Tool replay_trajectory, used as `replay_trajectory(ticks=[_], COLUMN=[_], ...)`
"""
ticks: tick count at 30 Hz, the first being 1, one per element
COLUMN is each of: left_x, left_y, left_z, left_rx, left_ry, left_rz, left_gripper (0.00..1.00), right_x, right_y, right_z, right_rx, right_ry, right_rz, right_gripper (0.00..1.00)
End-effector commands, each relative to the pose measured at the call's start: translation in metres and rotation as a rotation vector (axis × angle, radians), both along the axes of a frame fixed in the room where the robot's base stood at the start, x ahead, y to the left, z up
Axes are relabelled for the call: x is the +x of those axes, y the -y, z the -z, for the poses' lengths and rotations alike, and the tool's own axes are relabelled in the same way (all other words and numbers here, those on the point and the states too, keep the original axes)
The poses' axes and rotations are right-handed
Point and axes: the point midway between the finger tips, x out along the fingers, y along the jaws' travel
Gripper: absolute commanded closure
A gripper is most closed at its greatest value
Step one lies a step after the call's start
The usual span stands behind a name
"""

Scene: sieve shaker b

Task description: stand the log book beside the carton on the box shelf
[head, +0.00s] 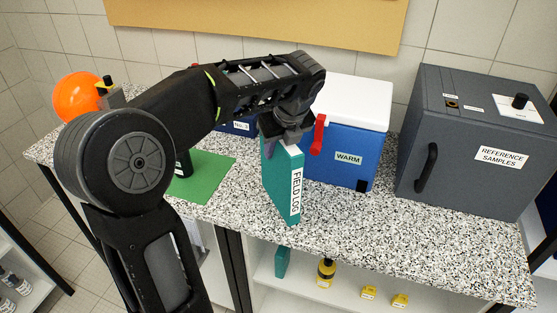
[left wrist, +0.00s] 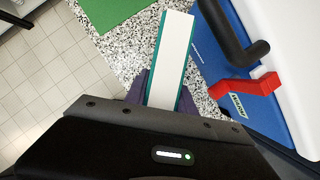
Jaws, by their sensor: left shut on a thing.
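The log book (head: 281,183) is a teal binder with a white "FIELD LOG" spine label. It is upright on or just above the speckled counter, in front of the blue cooler; I cannot tell if it touches the counter. My left gripper (head: 286,140) is shut on its top edge from above. In the left wrist view the book (left wrist: 170,62) shows end-on between the purple fingers (left wrist: 160,88). My right gripper is not in view. No carton can be made out for certain. A shelf (head: 322,282) lies under the counter.
A grey "REFERENCE SAMPLES" box (head: 470,145) is at right. A green mat (head: 207,178) lies left. The shelf holds a teal item (head: 282,261), a dark-yellow bottle (head: 326,272) and small yellow items (head: 369,292).

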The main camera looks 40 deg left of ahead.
Motion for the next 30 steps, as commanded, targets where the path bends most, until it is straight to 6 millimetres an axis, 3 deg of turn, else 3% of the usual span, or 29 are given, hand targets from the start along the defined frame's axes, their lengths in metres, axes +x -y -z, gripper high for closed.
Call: replay_trajectory(ticks=[8, 17, 28, 29, 30], left_x=[0.0, 0.0, 0.0, 0.0, 0.0], left_y=[0.0, 0.0, 0.0, 0.0, 0.0], left_z=[0.002, 0.035, 0.039, 0.039, 0.039], left_rx=[0.001, 0.0, 0.001, -0.001, 0.0], left_ry=[0.003, 0.002, 0.003, 0.002, 0.001], left_rz=[0.001, 0.002, 0.001, 0.001, 0.0], left_gripper=[1.0, 1.0, 1.0, 0.67, 0.64], right_x=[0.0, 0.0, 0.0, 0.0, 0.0], right_y=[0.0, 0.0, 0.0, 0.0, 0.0], right_z=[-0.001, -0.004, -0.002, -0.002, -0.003], right_rx=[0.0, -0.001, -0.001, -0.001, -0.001], right_ry=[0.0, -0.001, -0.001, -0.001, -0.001], right_rz=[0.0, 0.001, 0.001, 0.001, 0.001], right_gripper=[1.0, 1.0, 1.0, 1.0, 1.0])
